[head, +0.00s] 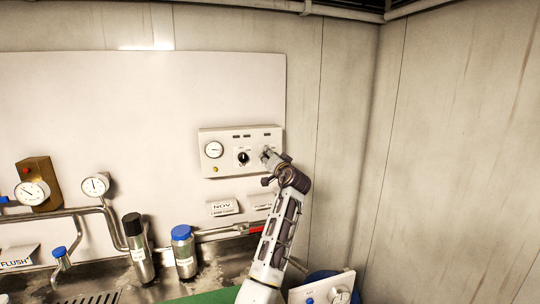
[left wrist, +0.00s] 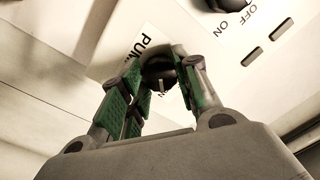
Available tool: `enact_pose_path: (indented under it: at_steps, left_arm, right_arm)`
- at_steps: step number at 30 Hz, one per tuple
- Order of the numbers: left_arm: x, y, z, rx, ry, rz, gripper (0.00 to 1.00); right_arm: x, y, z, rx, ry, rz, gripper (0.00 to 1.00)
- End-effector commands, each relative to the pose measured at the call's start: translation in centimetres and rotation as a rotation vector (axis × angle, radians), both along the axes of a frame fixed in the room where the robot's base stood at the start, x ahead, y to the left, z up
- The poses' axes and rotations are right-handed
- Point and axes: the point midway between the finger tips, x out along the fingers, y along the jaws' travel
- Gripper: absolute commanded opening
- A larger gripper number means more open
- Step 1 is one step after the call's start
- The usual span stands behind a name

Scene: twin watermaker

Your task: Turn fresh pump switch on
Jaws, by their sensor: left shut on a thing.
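A pale control panel (head: 228,166) is fixed to the wall, with a round gauge and a dark rotary switch (head: 243,158) near its middle. My left gripper (head: 268,156) is at the panel's right side and hides the switch there in the head view. In the left wrist view, my left gripper (left wrist: 160,85) is shut on a dark round pump switch (left wrist: 157,70), its green-padded fingers on either side. A label beside it reads "PUM", the rest hidden. A pale pointer mark shows on the switch; its lettering is mostly covered. My right gripper is not in view.
The other switch, with OFF and ON marks, also shows in the left wrist view (left wrist: 222,3). Below the panel are a label plate (head: 222,208), pipes, a blue-capped bottle (head: 184,252) and a black-capped cylinder (head: 138,250). A side wall (head: 450,150) stands to the right.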

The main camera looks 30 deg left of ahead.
Motion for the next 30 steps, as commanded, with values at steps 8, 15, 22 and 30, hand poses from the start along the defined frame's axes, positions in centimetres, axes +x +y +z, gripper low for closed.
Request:
enact_pose_path:
  at_steps: [8,15,22,30]
  left_arm:
    - [0.0,0.0,0.2,0.121,0.142,-0.001,0.08]
    - [0.0,0.0,0.1,0.167,0.196,-0.001,0.08]
    - [0.0,-0.1,0.0,0.175,0.205,-0.001,0.08]
    - [0.0,-0.1,0.0,0.174,0.204,-0.001,0.39]
  right_arm:
    - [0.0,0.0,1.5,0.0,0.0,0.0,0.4]
    - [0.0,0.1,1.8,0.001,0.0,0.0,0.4]
    - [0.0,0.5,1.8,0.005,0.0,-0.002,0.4]
    - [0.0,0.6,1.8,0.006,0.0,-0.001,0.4]
